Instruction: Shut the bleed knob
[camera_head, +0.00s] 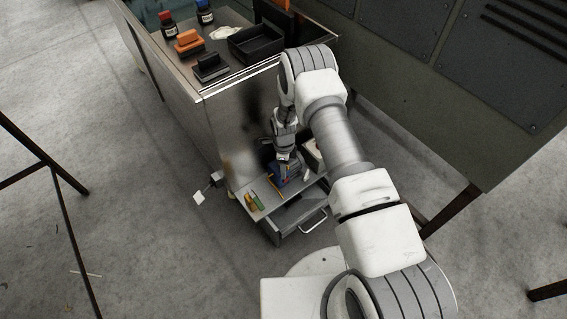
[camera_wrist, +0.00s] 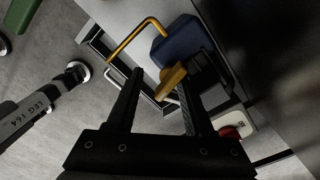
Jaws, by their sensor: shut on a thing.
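The bleed knob (camera_wrist: 171,79) looks like a small yellow lever beside a dark cylinder on a blue unit (camera_wrist: 178,43). The blue unit also shows in the head view (camera_head: 290,170), on the low grey top at the cabinet's foot. My gripper (camera_wrist: 158,76) reaches in with its two dark fingers spaced apart, the yellow knob between their tips and against the right finger. The exact contact at the left finger is hard to see. In the head view the gripper's fingers are too small and covered to make out.
A bent orange-yellow handle (camera_wrist: 133,40) rises beside the blue unit. The cabinet's metal side (camera_head: 240,125) stands close. Bare floor (camera_head: 150,240) lies left.

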